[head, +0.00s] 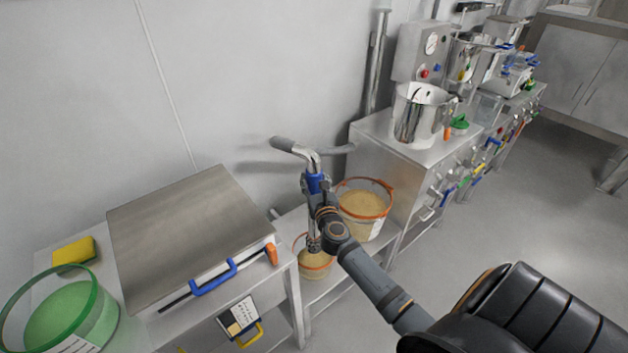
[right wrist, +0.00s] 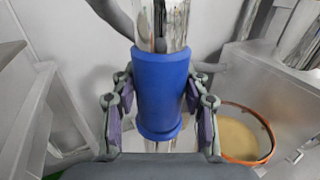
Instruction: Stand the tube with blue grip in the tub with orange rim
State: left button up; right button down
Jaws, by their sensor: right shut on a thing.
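The tube with blue grip (head: 316,183) is upright, a shiny metal pipe with a bent top and grey end pieces. My right gripper (head: 318,196) is shut around its blue grip, which fills the middle of the right wrist view (right wrist: 161,92). A larger tub with orange rim (head: 388,188), holding tan powder, stands right of the tube; it also shows in the right wrist view (right wrist: 268,134). A smaller orange-rimmed tub (head: 328,267) stands below the tube. The tube's lower end overlaps this smaller tub; I cannot tell whether it is inside. My left gripper is out of view.
A steel cabinet with a flat lid (head: 190,230) and blue handle stands left. A green-rimmed tub (head: 103,305) and a yellow sponge (head: 74,250) sit beside it. A bench with a steel pot (head: 420,112) stands right. The wall is close behind; open floor lies at right.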

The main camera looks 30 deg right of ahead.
notch_tip(320, 180, down, 12)
jog(key=b, duration=1)
jog(key=shift+b, duration=0.3)
jog(key=shift+f, duration=0.1)
jog(key=c, duration=0.6)
grip_release()
jog(key=shift+f, duration=0.1)
jog(key=v, duration=1.2)
